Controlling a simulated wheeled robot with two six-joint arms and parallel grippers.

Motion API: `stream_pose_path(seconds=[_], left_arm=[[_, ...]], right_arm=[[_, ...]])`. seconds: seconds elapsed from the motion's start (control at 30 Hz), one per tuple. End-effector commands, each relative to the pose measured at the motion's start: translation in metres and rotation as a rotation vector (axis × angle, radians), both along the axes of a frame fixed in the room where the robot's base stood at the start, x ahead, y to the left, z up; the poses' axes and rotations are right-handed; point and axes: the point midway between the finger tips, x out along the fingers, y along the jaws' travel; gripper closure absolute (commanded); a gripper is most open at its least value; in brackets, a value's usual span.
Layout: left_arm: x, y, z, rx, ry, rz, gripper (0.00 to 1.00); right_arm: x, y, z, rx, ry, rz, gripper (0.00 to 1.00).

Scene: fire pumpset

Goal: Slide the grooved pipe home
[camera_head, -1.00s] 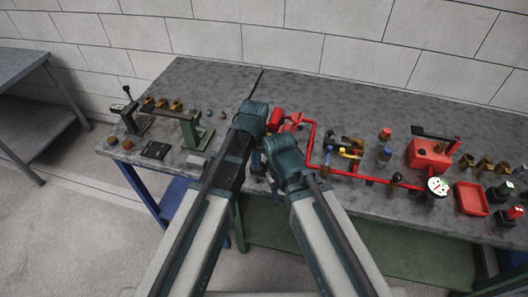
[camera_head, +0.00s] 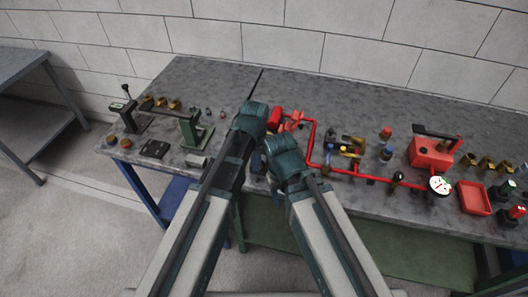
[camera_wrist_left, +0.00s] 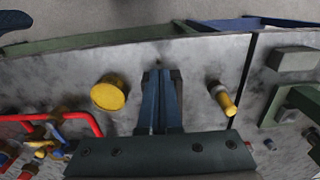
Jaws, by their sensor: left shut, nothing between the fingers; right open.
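A red pipe run (camera_head: 312,140) lies on the bench just right of my grippers in the head view, and part of it shows at the left of the left wrist view (camera_wrist_left: 75,117). I cannot tell which section is the grooved pipe. My left gripper (camera_wrist_left: 160,78) is shut and empty, above bare bench top between a yellow round piece (camera_wrist_left: 110,94) and a small gold-ended cylinder (camera_wrist_left: 226,100), touching neither as far as I see. My right gripper (camera_head: 268,165) is open, low beside the left one in the head view; its fingers are mostly hidden by its wrist.
A green stand (camera_head: 192,128) and a vise-like tool (camera_head: 128,113) stand to the left. To the right are a red pump box (camera_head: 432,153), a white gauge (camera_head: 439,186), a red tray (camera_head: 474,198) and several brass fittings. The back of the bench (camera_head: 345,105) is clear.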

Motion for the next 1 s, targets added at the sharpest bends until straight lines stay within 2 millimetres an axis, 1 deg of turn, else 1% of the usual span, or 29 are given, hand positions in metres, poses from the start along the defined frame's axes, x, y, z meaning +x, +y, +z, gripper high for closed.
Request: stream_pose_path(seconds=[0.03,0.7,1.0], left_arm=[[0.000,0.000,-0.003,0.000,0.000,0.000,1.00],[0.000,0.000,-0.022,0.000,0.000,0.000,1.00],[0.000,0.000,-0.022,0.000,0.000,0.000,1.00]], right_arm=[[0.000,0.000,-0.003,0.000,0.000,0.000,0.50],[0.000,0.000,-0.022,0.000,0.000,0.000,0.50],[0.000,0.000,-0.022,0.000,0.000,0.000,0.50]])
